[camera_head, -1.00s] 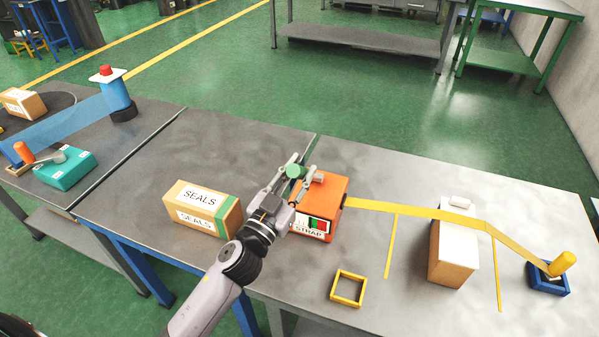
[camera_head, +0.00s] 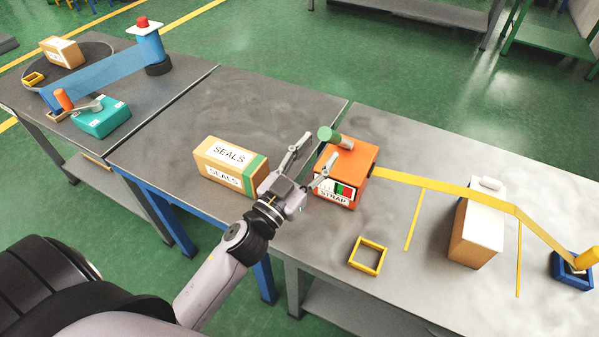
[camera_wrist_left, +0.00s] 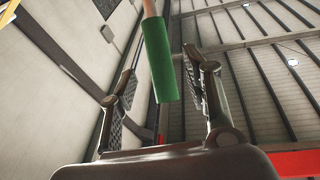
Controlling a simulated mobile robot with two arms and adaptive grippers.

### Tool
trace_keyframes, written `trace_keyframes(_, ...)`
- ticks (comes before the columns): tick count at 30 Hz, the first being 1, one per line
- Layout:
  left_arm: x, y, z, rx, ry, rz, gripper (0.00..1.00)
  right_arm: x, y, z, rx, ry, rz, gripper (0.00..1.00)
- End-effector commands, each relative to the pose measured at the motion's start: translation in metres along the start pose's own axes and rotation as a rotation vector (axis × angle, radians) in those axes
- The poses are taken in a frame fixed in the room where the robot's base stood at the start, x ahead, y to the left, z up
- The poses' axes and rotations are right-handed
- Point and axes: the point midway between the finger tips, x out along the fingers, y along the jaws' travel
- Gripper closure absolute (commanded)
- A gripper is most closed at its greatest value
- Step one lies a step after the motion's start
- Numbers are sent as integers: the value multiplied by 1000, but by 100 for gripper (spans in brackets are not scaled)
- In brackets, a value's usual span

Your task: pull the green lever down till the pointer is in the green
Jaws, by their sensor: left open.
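The green lever handle (camera_head: 328,134) sits on a grey arm at the top left of the orange STRAP box (camera_head: 358,158). The box's front gauge (camera_head: 343,190) shows white, red and green areas; its pointer is too small to read. My left gripper (camera_head: 318,154) is open and empty, at the box's left, just short of the handle. In the left wrist view the handle (camera_wrist_left: 160,65) hangs in the gap between the open fingers (camera_wrist_left: 163,85), with no visible contact. My right gripper is not in view.
A SEALS carton (camera_head: 230,165) stands close left of my left gripper. A yellow strap (camera_head: 440,187) runs right from the box over a white-topped carton (camera_head: 475,240) to a blue holder (camera_head: 572,270). A yellow square frame (camera_head: 367,256) lies in front. The teal box (camera_head: 100,118) is far left.

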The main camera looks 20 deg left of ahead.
Motion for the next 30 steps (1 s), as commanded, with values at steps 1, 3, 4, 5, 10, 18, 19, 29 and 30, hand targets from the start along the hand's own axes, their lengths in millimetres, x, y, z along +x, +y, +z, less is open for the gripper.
trace_keyframes(1, -11, 0, 1, -2, -4, -3, 55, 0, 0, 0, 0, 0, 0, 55)
trace_keyframes(3, -24, 0, 1, -4, -5, -2, 55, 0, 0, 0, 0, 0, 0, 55)
trace_keyframes(4, -29, 0, 1, -3, -3, -2, 55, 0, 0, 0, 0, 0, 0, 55)
trace_keyframes(5, -34, 0, 1, -2, -4, -3, 55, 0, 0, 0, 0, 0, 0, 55)
trace_keyframes(10, -55, 0, 0, -2, -2, -1, 55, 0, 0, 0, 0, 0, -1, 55)
trace_keyframes(18, -65, 0, 0, 2, 0, 0, 55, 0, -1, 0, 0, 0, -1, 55)
trace_keyframes(19, -65, 0, 0, 2, 1, 0, 55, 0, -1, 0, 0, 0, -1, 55)
trace_keyframes(29, -65, 0, 0, 1, 1, 0, 55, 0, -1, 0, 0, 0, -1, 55)
trace_keyframes(30, -65, 0, 0, 1, 0, 0, 55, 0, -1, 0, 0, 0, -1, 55)
